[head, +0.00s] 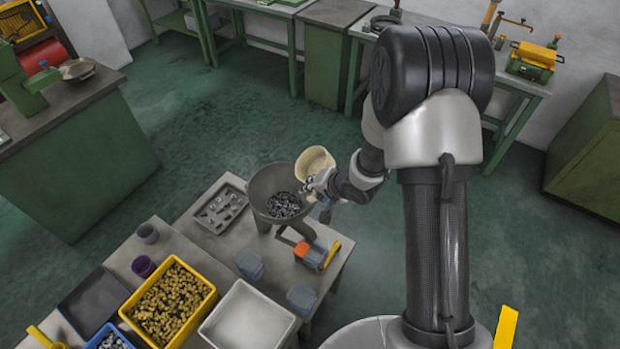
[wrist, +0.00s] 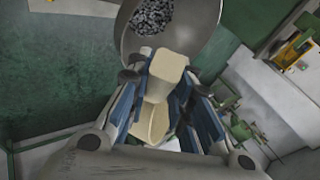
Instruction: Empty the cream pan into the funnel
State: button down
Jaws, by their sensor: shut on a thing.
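The cream pan (head: 315,161) is up at the right rim of the grey funnel (head: 262,184), tilted; the part of its inside that shows looks bare. My gripper (head: 320,184) is shut on the pan, to the right of the funnel. In the wrist view the cream pan (wrist: 155,118) sits between my blue-sided fingers (wrist: 163,92), just below the funnel's bowl (wrist: 200,42). Dark metal pieces (head: 284,205) lie in the funnel bowl. I cannot tell whether the pan touches the rim, and part of its inside is hidden.
Open green floor (head: 400,270) lies right of the table.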

jog(key=shift+d+r+m+y+p, duration=0.1)
jog(key=shift+d+m+y+p, duration=0.35)
jog(key=shift+p, duration=0.8)
jog(key=y+p, duration=0.1)
jog(key=y, duration=0.2)
jog(key=d+r+m+y+p, duration=0.1)
jog(key=shift+t+y+p, duration=0.3)
jog(key=shift+y, duration=0.05)
